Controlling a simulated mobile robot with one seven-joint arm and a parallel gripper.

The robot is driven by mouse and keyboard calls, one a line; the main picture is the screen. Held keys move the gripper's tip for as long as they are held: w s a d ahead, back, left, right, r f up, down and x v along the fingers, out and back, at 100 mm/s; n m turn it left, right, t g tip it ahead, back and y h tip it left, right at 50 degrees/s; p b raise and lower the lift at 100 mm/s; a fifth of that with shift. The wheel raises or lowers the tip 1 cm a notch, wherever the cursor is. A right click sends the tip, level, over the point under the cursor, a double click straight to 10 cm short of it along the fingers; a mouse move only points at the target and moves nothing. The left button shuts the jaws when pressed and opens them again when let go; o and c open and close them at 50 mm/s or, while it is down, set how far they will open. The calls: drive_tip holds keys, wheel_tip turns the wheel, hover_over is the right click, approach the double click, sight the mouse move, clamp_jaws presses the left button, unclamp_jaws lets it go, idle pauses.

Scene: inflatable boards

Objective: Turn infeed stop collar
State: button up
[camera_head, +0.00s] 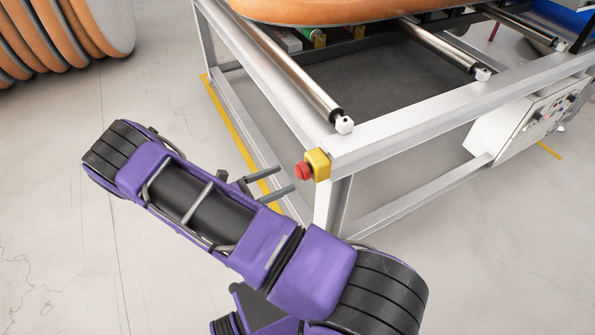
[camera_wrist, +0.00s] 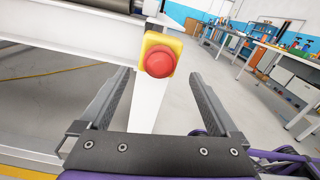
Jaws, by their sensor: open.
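The stop is a red mushroom button (camera_head: 303,171) on a yellow box (camera_head: 319,164), fixed at the near corner of the white frame. In the wrist view the red button (camera_wrist: 160,62) faces me, in front of its yellow housing (camera_wrist: 151,43). No separate collar can be made out. My gripper (camera_head: 285,180) has its two fingers pointing toward the button, with a gap left of it in the head view. In the wrist view my gripper (camera_wrist: 161,75) is open, with one finger either side of the button and nothing between them touching it.
The white roller frame (camera_head: 420,120) bears metal rollers (camera_head: 300,80) and an orange board (camera_head: 330,10). A control box (camera_head: 525,120) hangs on its right side. Orange boards (camera_head: 70,40) stand at the left. Workbenches (camera_wrist: 285,70) are far right. Floor around my arm is clear.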

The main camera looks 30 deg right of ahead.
sight(296, 173)
drive_tip(key=d, duration=0.6)
drive_tip(key=shift+w, duration=0.15)
drive_tip(key=shift+c, duration=0.4)
